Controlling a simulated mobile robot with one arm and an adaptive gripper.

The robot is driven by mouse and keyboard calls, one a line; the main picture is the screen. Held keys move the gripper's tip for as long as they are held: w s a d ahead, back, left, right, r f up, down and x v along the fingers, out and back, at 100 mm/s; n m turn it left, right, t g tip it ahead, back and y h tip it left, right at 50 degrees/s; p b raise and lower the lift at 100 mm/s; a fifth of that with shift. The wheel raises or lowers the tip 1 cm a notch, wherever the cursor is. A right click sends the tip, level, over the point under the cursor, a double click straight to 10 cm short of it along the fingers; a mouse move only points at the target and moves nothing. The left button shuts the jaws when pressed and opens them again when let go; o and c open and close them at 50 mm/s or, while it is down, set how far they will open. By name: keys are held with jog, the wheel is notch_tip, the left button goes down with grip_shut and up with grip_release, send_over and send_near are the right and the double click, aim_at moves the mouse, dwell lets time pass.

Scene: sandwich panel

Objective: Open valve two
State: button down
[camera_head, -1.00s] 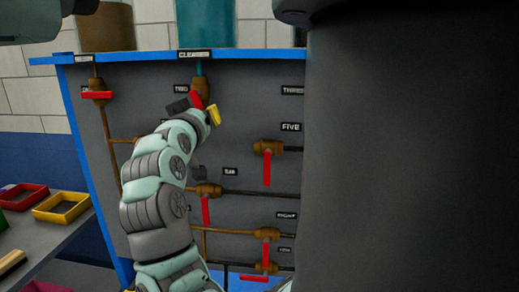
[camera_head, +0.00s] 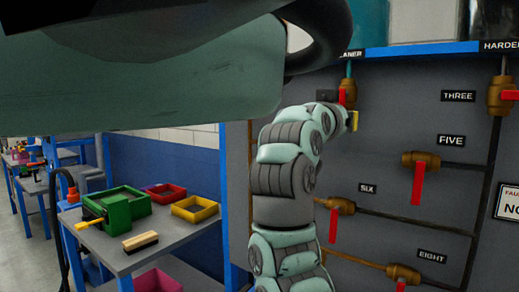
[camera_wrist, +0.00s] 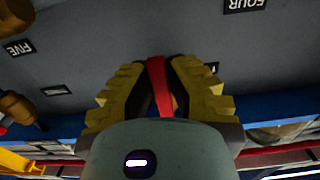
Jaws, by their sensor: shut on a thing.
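The valve under the cleaner pipe is a brown fitting (camera_head: 350,86) with a red handle (camera_head: 342,97), high on the grey panel in the head view. My gripper (camera_head: 340,106) is at this valve, with one yellow finger showing to its right. In the wrist view the red handle (camera_wrist: 160,88) stands between the two yellow and black fingers of my gripper (camera_wrist: 161,72), which are shut on it. The number label of this valve is not readable now. My arm and fingers hide part of the valve, and the handle's exact angle is hard to tell.
Other red-handled valves sit near the FIVE label (camera_head: 451,140), the SIX label (camera_head: 368,188) and the EIGHT label (camera_head: 431,256). A side table (camera_head: 150,250) with a green box (camera_head: 127,205), red and yellow trays and a brush stands left. A dark body covers the upper left.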

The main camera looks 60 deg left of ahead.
jog(key=c, duration=0.9)
grip_release()
jog(key=shift+c, duration=0.2)
jog(key=v, duration=0.7)
jog(key=shift+s, duration=0.3)
jog(key=shift+r, duration=0.1)
